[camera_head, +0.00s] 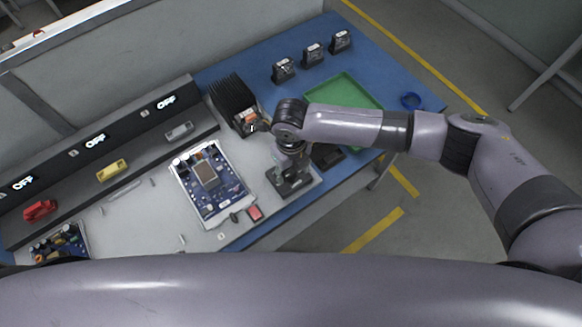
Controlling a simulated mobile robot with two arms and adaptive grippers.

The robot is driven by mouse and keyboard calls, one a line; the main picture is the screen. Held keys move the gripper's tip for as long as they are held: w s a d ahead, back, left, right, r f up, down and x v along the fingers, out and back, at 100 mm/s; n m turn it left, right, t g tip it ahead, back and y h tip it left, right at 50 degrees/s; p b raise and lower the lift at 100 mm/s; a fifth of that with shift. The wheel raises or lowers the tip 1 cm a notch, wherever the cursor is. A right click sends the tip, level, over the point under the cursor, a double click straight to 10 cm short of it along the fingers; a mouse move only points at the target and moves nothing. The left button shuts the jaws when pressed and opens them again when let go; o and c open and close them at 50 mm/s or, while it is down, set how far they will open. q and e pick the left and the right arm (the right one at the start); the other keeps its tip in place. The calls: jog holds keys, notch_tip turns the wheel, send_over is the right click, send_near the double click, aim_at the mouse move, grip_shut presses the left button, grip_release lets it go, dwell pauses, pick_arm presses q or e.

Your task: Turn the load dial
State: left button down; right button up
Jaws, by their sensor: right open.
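A black finned unit (233,98) stands at the back middle of the bench, with an orange and white front. It may be the load, but a dial on it is too small to make out. My right gripper (290,186) points down over the bench's right part, open, to the front right of this unit and apart from it. Nothing shows between its fingers. My right wrist is close to the unit's right side and may hide part of its front. My left gripper is not in view.
A green tray (345,90) lies behind my right forearm. Several black modules (312,53) stand at the back. A dark shelf (60,190) with OFF signs lines the left.

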aim_at(291, 173)
jog(key=shift+r, duration=0.1)
notch_tip(291, 173, up, 12)
dwell(0.5)
dwell(0.5)
